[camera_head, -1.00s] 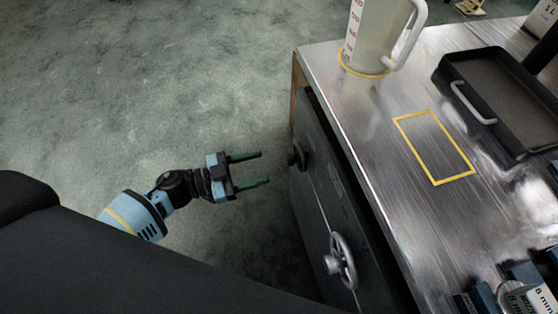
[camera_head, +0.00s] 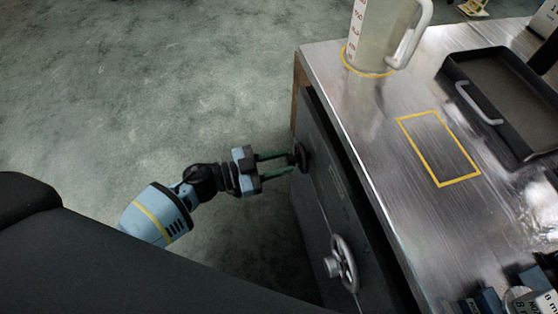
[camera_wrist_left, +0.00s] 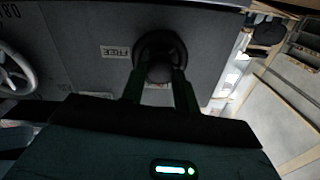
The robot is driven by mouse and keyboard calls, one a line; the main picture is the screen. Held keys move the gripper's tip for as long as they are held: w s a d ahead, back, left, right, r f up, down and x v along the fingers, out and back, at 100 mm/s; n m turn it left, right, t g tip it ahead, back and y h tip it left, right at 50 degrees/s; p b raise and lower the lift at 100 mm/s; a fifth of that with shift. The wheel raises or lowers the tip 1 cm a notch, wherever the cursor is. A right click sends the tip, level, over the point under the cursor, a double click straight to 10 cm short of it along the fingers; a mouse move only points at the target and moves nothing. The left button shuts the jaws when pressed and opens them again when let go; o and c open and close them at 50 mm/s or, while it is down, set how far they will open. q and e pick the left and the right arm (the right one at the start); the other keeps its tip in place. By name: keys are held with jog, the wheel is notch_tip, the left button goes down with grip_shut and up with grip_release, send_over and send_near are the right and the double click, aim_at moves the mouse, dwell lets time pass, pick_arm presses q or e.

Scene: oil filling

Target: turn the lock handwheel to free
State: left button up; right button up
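The lock handwheel is the small black wheel (camera_head: 303,157) on the dark cabinet front (camera_head: 325,190), near its far end. In the left wrist view the black wheel (camera_wrist_left: 162,48) faces me, with a label reading FREE (camera_wrist_left: 115,52) to its left. Another label below the wheel is mostly hidden. My left gripper (camera_head: 288,163) is open, with its two dark green fingers pointing at the wheel. In the left wrist view the fingertips (camera_wrist_left: 160,80) are at either side of the wheel's hub; I cannot tell whether they touch. My right gripper is not in view.
A larger silver handwheel (camera_head: 342,264) is on the same cabinet front, nearer me. On the metal top stand a measuring jug (camera_head: 380,35) and a black tray (camera_head: 500,95), beside a yellow outlined rectangle (camera_head: 439,148). The green floor (camera_head: 150,90) left of the cabinet is clear.

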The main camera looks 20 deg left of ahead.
pick_arm(q)
jog(key=c, duration=0.4)
jog(key=shift+m, duration=0.4)
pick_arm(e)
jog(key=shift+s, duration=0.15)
pick_arm(q)
jog(key=shift+m, duration=1)
jog(key=m, duration=0.4)
jog(key=shift+f, duration=0.1)
jog(key=m+b, duration=0.3)
jog(key=m, duration=0.8)
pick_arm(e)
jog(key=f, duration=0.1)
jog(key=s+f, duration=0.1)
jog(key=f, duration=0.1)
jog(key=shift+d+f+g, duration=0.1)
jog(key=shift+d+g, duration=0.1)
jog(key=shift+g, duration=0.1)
pick_arm(q)
jog(key=shift+m, duration=0.3)
